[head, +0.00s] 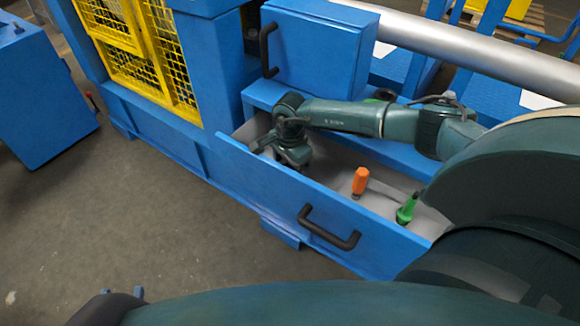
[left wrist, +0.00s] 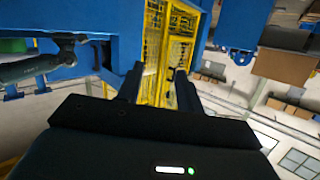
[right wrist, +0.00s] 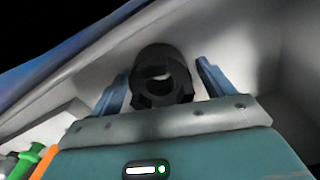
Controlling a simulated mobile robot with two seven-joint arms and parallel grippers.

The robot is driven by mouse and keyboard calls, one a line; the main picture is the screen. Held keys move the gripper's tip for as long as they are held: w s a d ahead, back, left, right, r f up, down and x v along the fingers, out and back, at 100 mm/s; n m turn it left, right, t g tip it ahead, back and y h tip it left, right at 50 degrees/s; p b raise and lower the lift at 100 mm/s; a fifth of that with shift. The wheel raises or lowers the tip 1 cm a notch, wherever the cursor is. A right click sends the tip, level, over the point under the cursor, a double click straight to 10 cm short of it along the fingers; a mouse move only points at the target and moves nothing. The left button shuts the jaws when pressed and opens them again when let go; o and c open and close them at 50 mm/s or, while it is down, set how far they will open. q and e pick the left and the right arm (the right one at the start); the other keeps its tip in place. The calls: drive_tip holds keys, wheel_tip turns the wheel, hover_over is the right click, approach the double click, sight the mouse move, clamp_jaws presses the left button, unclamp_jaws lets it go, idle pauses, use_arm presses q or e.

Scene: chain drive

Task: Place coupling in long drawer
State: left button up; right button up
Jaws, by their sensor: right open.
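The coupling (right wrist: 160,88) is a dark, thick ring with a hole through it. In the right wrist view it sits against the pale inner walls of the long drawer, between the spread fingers of my right gripper (right wrist: 160,68). The fingers are apart and show gaps beside it. The long drawer (head: 383,240) is blue, pulled out, with a black handle. In the head view my right arm reaches into its left end and hides the coupling. My left gripper (left wrist: 158,84) is open and empty; its fingertips show at the bottom left of the head view (head: 137,292).
An orange-handled tool (head: 360,181) and a green-handled tool (head: 407,208) stand in the drawer's right part. Above is a blue cabinet (head: 318,50) with a black handle. A yellow mesh guard (head: 165,50) stands at left. The floor before the drawer is clear.

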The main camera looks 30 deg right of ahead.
drive_tip(key=shift+s+d+f, duration=0.1)
drive_tip(key=shift+s+f, duration=0.2)
drive_tip(key=shift+f, duration=0.05)
drive_tip(key=shift+r+p, duration=0.25)
drive_tip(key=shift+p, duration=0.1)
use_arm(q)
drive_tip(key=r+p, duration=0.1)
drive_tip(key=a+n+g+p, duration=0.1)
drive_tip(key=shift+s+r+y+p, duration=0.35)
drive_tip(key=shift+s+r+y, duration=0.05)
use_arm(e)
wheel_tip(320, 180, up, 12)
drive_tip(key=shift+w+r, duration=0.25)
use_arm(q)
drive_tip(key=shift+r, duration=0.1)
use_arm(e)
drive_tip(key=shift+r, duration=0.1)
